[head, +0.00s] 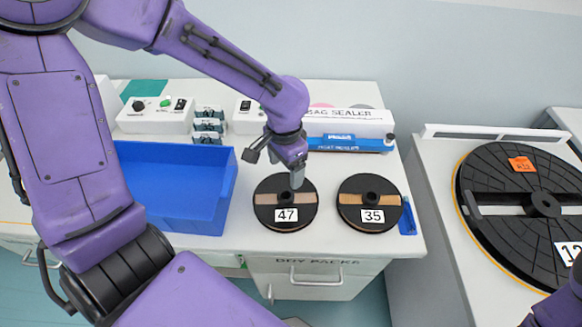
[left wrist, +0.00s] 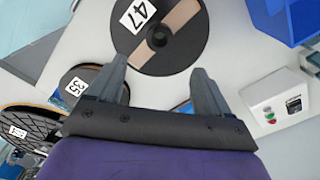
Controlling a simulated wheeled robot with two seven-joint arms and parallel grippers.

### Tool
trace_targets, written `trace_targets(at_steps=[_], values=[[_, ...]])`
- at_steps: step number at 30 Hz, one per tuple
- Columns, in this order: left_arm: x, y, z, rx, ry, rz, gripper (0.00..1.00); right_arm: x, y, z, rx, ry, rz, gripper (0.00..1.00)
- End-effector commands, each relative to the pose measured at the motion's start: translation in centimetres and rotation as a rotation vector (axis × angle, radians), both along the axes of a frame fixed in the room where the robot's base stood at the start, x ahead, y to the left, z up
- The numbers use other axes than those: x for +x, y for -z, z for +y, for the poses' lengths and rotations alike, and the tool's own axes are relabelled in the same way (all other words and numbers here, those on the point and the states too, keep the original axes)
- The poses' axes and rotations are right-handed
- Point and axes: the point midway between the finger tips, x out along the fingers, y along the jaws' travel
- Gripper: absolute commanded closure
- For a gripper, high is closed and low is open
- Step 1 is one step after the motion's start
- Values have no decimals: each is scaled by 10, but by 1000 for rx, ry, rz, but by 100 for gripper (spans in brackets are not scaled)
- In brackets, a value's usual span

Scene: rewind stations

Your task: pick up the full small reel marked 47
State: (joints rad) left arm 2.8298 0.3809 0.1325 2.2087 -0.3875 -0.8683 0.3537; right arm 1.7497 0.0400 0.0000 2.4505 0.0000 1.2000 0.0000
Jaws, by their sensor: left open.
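The small reel marked 47 (head: 270,214) lies flat on the white worktop, a black disc with a tan band and a dark centre hub. It also shows in the left wrist view (left wrist: 185,55), past my fingertips. My left gripper (head: 296,183) is above the reel's far side in the head view, near the hub. In the left wrist view my left gripper (left wrist: 162,82) has its two fingers apart with nothing between them. The similar small reel marked 35 (head: 354,214) lies to the right of it, apart. My right gripper is not in view.
A blue bin (head: 185,205) stands left of reel 47. A bag sealer (head: 350,122) and a blue bar sealer (head: 345,143) stand behind the reels. A large reel (head: 500,160) sits on a separate surface at right. Worktop in front of the reels is narrow.

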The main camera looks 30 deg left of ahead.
Motion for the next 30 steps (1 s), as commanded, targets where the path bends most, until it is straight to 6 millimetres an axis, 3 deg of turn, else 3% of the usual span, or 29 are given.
trace_targets(at_steps=[6, 11, 18, 26, 30], values=[[-1, 41, 2, 1, -5, 7, 20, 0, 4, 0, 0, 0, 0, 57], [-2, 59, 1, 0, -4, 6, 20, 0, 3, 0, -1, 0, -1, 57], [-2, 99, -1, 0, -1, 4, 20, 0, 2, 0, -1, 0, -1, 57], [-1, 103, -2, 1, 1, 0, 20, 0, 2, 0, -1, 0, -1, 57], [-1, 103, -2, 1, 1, 0, 66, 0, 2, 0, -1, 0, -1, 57]])
